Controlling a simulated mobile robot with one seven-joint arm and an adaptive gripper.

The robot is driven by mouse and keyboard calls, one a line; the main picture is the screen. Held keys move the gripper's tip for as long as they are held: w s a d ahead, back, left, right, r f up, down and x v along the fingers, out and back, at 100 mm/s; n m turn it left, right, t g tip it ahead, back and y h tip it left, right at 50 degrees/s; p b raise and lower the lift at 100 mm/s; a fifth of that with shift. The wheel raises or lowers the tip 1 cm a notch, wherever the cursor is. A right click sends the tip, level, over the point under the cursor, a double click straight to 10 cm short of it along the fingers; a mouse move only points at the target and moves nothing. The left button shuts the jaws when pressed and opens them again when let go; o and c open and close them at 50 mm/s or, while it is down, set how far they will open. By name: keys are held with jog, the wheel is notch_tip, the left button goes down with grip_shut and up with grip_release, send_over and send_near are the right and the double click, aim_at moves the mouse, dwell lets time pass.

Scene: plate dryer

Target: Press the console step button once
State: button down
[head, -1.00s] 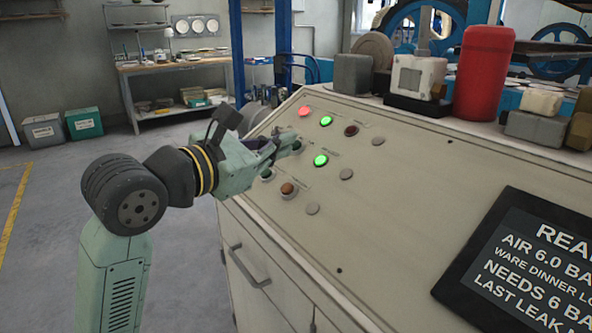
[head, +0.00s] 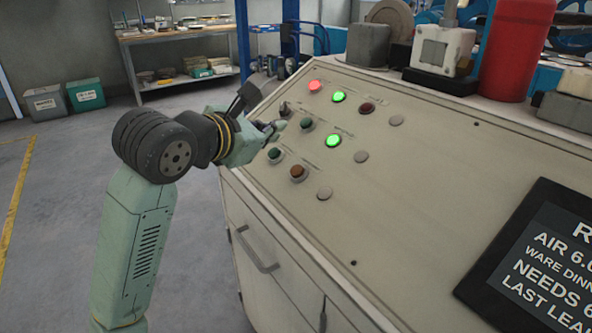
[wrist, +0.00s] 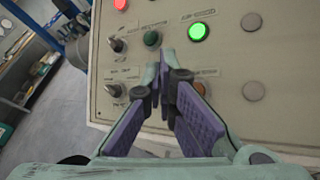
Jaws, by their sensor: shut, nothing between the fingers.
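The console (head: 420,190) has a sloped cream panel with rows of buttons and lamps. Its labels are too small to read, so I cannot tell which is the step button. A dark green button (head: 306,124) sits left of a lit green lamp (head: 333,140); this button also shows in the wrist view (wrist: 152,38), just beyond the fingertips. My gripper (head: 280,126) is shut and empty, at the panel's left side, left of that button and apart from it in the head view. In the wrist view its fingers (wrist: 160,68) hide part of the lower row.
A second dark green button (head: 275,154) and a brown button (head: 297,171) sit below. A lit red lamp (head: 314,85) and another green lamp (head: 338,97) are above. A black display (head: 530,250) is at right. A red cylinder (head: 517,50) stands along the back edge.

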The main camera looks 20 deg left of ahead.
jog(key=b, duration=0.3)
send_over(297, 172)
jog(key=s+a, duration=0.2)
jog(key=f, duration=0.5)
jog(key=shift+s+d+f, duration=0.15)
jog(key=shift+d+f, duration=0.05)
jog(key=shift+f, duration=0.1)
jog(key=shift+w+d+f+b, duration=0.25)
jog(key=shift+w+f+b, duration=0.2)
jog(key=shift+f, duration=0.15)
jog(key=shift+w+d+f+b, duration=0.15)
jog(key=shift+f+b, duration=0.25)
jog(key=shift+b, duration=0.25)
